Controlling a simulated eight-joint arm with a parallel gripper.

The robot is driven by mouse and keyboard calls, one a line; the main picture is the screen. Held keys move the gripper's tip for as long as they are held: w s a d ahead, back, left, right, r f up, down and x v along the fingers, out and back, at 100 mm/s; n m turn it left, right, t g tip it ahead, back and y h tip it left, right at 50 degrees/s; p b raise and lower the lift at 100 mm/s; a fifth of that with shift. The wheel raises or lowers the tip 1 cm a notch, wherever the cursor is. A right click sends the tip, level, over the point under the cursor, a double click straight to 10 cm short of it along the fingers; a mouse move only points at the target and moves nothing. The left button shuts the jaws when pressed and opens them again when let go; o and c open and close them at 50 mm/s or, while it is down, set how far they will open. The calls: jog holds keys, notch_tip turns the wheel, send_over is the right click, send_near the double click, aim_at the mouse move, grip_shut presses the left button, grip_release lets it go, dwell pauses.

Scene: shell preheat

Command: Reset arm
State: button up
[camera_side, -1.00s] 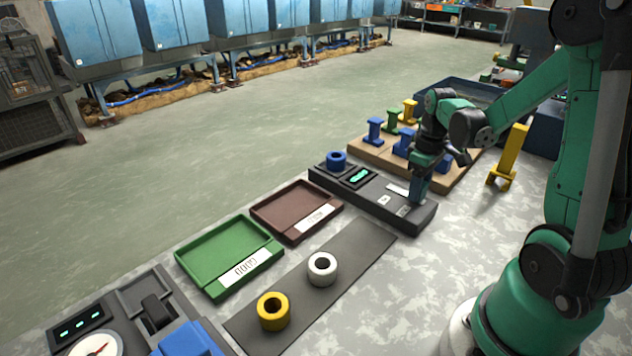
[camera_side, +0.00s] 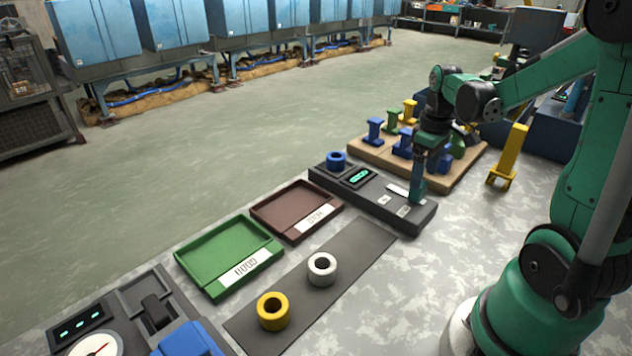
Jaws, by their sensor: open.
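My green arm reaches in from the right. My gripper (camera_side: 417,196) points down at the right part of a long dark grey panel (camera_side: 345,192). It is open, though its fingers are small and hard to make out. I see nothing held in it. I cannot tell whether its tips touch the panel. The panel has a blue ring (camera_side: 336,160) at its far left end, a small box with a green lit display (camera_side: 358,176), and white labels.
A wooden board (camera_side: 376,155) with coloured pegs stands behind my gripper. A brown tray (camera_side: 272,210) and a green tray (camera_side: 205,268) lie to the left. A dark mat (camera_side: 345,262) bears a white ring (camera_side: 322,268) and a yellow ring (camera_side: 273,311). A yellow post (camera_side: 509,155) stands at right.

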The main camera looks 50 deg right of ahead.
jog(key=shift+r, duration=0.95)
jog(key=shift+a, duration=0.15)
jog(key=w+a+r+t, duration=0.1)
jog(key=a+r+t, duration=0.1)
jog(key=a, duration=0.7)
jog(key=w+a+r+t, duration=0.1)
jog(key=w+a+t, duration=0.1)
jog(key=a+t, duration=0.3)
jog(key=a, duration=0.4)
jog(key=shift+a+r, duration=0.35)
jog(key=shift+a, duration=0.05)
